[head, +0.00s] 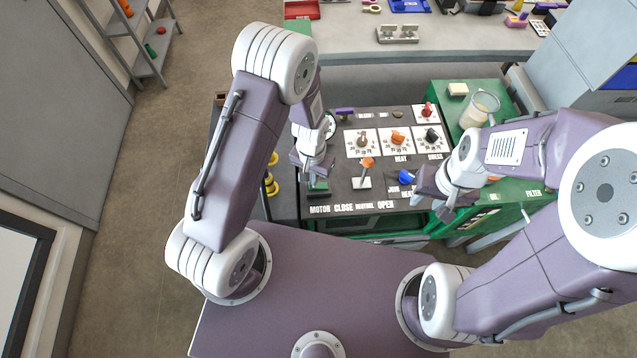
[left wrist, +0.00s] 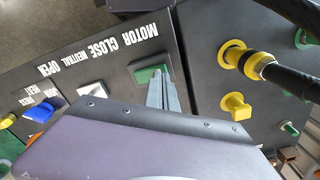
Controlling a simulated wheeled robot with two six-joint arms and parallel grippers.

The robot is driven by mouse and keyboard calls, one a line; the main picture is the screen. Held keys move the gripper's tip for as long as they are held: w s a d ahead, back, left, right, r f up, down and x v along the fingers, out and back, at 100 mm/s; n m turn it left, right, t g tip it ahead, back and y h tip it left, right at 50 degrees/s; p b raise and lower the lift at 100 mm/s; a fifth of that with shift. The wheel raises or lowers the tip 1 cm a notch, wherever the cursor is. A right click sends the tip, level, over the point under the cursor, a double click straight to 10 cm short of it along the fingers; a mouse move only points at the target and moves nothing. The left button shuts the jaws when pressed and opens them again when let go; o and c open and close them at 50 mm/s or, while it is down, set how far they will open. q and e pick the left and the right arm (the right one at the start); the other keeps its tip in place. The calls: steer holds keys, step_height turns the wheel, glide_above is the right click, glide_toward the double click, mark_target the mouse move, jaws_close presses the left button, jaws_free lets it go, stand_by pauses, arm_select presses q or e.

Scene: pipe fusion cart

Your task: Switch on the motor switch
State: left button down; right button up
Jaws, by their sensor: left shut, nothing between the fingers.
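The motor switch is a green rocker (head: 318,187) above the MOTOR label on the dark panel (head: 345,225). It also shows in the left wrist view (left wrist: 152,73), by the word MOTOR. My left gripper (head: 313,177) is shut and empty, pointing down at the panel. In the left wrist view its fingertips (left wrist: 161,84) are right beside the green rocker and cover part of it; whether they touch it I cannot tell. My right gripper (head: 432,208) is open and empty over the panel's right front corner.
An orange-topped lever (head: 366,163) stands right of the motor switch, and a blue knob (head: 406,177) is further right. Yellow fittings (left wrist: 236,105) with a black cable lie past the panel's other side. A jar (head: 479,108) stands on the green cabinet at right.

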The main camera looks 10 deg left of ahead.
arm_select(q)
steer(key=shift+f+b, duration=0.8)
steer(key=shift+f, duration=0.2)
stand_by(1.0)
steer(key=shift+r, duration=0.1)
step_height(320, 180, up, 7)
steer(key=p, duration=0.6)
stand_by(0.3)
